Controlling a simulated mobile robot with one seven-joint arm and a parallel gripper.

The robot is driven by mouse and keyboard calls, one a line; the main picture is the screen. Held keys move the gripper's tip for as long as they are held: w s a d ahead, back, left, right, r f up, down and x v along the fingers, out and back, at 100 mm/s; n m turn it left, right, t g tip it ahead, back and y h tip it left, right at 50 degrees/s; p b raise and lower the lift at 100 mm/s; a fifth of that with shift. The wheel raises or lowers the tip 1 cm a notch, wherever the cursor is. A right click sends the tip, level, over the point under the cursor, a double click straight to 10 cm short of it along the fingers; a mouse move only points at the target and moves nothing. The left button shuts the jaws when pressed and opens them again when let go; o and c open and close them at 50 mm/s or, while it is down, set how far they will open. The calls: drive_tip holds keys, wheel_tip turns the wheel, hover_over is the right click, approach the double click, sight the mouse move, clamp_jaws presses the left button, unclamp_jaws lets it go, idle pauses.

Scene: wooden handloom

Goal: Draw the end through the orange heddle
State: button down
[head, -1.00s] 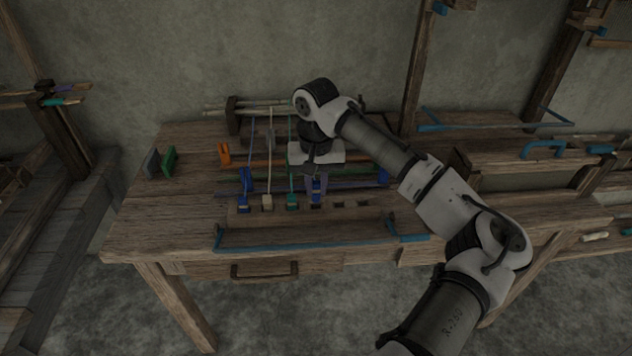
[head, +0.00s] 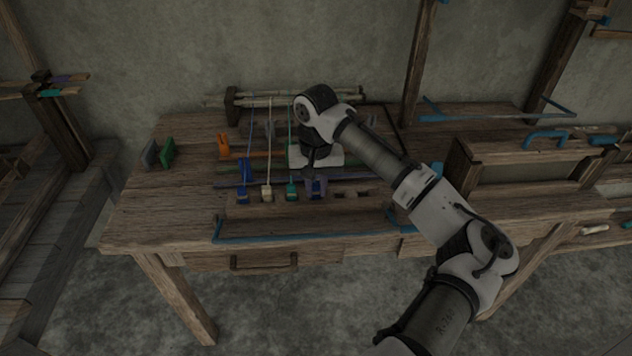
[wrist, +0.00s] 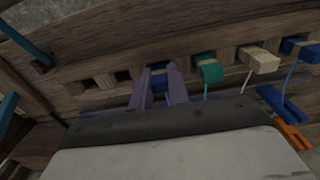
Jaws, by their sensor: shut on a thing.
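My gripper (head: 316,190) is over the slotted wooden rack (head: 378,188) at the table's front. Its purple-grey fingers are shut on a blue end block (wrist: 158,80), which sits in a slot of the rack in the wrist view. To its left in the head view, a teal block (head: 291,193), a cream block (head: 266,194) and another blue block (head: 243,196) sit in slots with threads running back. An upright orange piece (head: 223,146), apparently the orange heddle, stands left of the threads; orange also shows in the wrist view (wrist: 292,136).
A blue upright piece (head: 245,171) stands by the left thread. Green and grey pieces (head: 166,153) stand at the table's left. Coloured bars cross behind the rack, and a back beam (head: 275,99) lies beyond. A blue rail (head: 300,238) runs along the front.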

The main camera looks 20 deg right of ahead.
drive_tip(key=c, duration=1.3)
unclamp_jaws()
drive_tip(key=shift+o, duration=0.2)
wheel_tip(320, 180, up, 14)
